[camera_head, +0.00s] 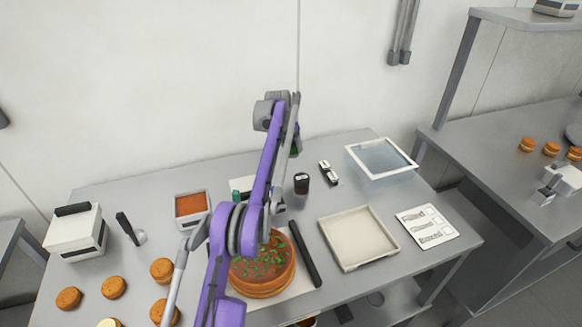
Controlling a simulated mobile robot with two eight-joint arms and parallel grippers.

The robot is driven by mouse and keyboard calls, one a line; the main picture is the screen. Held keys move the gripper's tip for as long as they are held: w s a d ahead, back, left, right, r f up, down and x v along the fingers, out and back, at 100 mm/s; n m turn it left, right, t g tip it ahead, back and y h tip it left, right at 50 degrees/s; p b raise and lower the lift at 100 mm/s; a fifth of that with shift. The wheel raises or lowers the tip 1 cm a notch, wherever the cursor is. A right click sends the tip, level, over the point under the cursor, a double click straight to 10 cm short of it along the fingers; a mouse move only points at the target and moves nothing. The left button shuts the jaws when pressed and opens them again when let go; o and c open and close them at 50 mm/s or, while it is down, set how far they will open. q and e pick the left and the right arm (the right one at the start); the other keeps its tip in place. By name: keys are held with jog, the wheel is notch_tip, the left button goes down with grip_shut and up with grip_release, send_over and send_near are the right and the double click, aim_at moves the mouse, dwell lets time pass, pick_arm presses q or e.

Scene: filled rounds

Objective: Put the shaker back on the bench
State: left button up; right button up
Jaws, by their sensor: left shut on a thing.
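My left arm rises from the bottom centre, and its gripper (296,136) hangs down above the back of the bench (335,150). It is shut on the shaker (294,149), a small dark and green thing that shows only in part behind the arm. The shaker appears held above the bench top, apart from it. A large filled round (262,278) with green bits on top lies on a white board, partly hidden by my arm. My right gripper is not in view.
A dark jar (301,183) and a small black-and-white device (328,172) stand near the back. A clear-bottomed framed tray (381,145), a beige tray (336,224) and a card (426,226) lie to the right. A sauce-filled tub (178,208) and several small rounds are at left.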

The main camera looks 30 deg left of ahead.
aim_at(291, 155)
pick_arm(q)
jog(key=f, duration=0.3)
jog(key=f+b, duration=0.1)
jog(key=shift+s+d+f, duration=0.15)
jog(key=shift+s, duration=0.2)
notch_tip(291, 155, down, 5)
jog(key=shift+w+r+b, duration=0.1)
jog(key=shift+w+b, duration=0.05)
jog(key=shift+b, duration=0.35)
jog(key=shift+r, duration=0.15)
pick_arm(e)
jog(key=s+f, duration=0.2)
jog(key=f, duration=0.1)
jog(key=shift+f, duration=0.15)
pick_arm(q)
jog(key=o, duration=1.5)
jog(key=shift+c, duration=0.2)
jog(key=v, duration=1.2)
jog(key=shift+w, duration=0.1)
